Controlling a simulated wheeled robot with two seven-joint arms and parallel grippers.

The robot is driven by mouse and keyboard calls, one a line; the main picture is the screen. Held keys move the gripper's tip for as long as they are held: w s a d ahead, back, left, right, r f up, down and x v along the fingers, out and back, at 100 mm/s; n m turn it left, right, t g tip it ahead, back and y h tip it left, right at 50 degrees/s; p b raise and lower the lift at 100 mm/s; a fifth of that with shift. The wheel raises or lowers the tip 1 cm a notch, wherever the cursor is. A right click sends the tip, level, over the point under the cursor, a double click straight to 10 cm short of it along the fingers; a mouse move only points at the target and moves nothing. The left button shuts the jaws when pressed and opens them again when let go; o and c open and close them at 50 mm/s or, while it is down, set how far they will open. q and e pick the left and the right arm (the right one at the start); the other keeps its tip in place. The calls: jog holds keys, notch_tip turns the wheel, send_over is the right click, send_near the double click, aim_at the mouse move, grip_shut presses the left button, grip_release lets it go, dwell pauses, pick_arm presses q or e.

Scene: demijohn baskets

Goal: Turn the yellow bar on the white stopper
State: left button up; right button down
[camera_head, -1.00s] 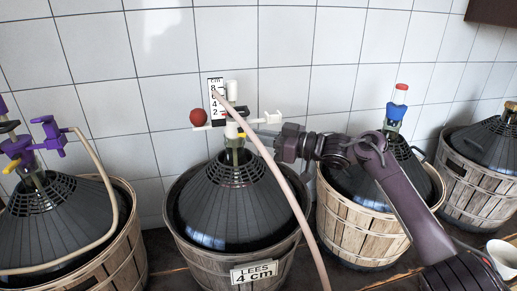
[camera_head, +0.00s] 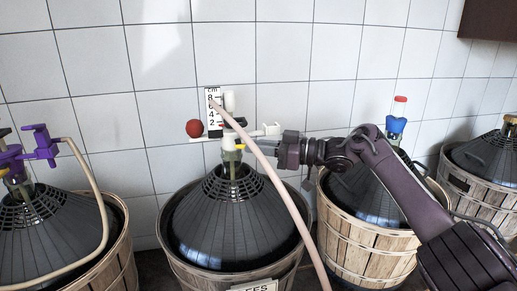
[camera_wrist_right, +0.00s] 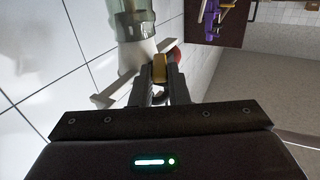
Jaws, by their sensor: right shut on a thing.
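The white stopper (camera_head: 230,140) sits upright on the neck of the middle demijohn (camera_head: 232,215). The short yellow bar (camera_head: 240,146) sticks out from the stopper's side; it also shows in the right wrist view (camera_wrist_right: 160,68). My right gripper (camera_head: 256,146) comes in from the right at stopper height. In the right wrist view its two fingers (camera_wrist_right: 159,84) are on either side of the yellow bar, shut on it. The fingertips are small and partly hidden by the hose in the head view. My left gripper is not in view.
A pale pink hose (camera_head: 272,177) runs down in front of the stopper. A scale card (camera_head: 213,112) and a red ball (camera_head: 194,128) stand beside it. Demijohns in baskets flank it, one with a purple fitting (camera_head: 41,146), one with a blue-and-red top (camera_head: 396,124). A tiled wall is behind.

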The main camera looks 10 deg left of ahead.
jog(key=c, duration=1.4)
grip_release()
